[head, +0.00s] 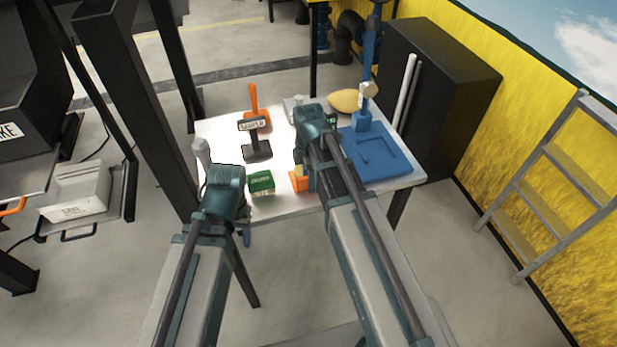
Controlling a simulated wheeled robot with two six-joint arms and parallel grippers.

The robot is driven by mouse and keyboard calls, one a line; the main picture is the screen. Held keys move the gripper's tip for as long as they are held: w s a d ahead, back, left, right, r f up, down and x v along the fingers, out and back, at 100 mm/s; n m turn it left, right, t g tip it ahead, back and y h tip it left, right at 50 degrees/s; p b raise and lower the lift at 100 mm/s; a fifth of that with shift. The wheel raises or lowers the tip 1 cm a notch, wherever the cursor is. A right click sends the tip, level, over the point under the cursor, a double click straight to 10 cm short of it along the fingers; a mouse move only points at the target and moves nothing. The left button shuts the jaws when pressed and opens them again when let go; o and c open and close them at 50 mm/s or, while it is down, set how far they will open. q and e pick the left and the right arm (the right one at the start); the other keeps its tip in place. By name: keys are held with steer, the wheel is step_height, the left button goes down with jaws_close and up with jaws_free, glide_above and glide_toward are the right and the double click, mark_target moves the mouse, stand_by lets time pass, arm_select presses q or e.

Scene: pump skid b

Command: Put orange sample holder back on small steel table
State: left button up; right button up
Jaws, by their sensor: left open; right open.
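The small steel table (220,132) stands ahead with a bright top. An orange piece with an upright post (254,108) stands at its back left, behind a dark stand with a label (257,151). A small orange block (298,181) is near the front edge, partly hidden by my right gripper. I cannot tell for certain which orange piece is the sample holder. My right gripper (306,177) is open over the table, close beside the block; contact is unclear. My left gripper (226,180) is open at the front left edge; its fingertips are mostly hidden.
A green box (261,182) sits between my grippers. A blue tray (381,154) and blue post (364,115) occupy the table's right side, with a yellow item (344,101) behind. A grey bottle (201,152) stands at the left edge. A black cabinet (446,85) is close right.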

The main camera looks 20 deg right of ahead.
step_height(320, 180, up, 14)
steer(key=p, duration=1.4)
steer(key=shift+f, duration=0.1)
steer(key=s+a+m+h, duration=0.1)
steer(key=s+a+m, duration=0.9)
steer(key=s+m, duration=0.4)
steer(key=shift+s+a+m, duration=0.15)
steer(key=shift+a+m, duration=0.1)
steer(key=shift+m, duration=0.05)
steer(key=shift+a, duration=0.1)
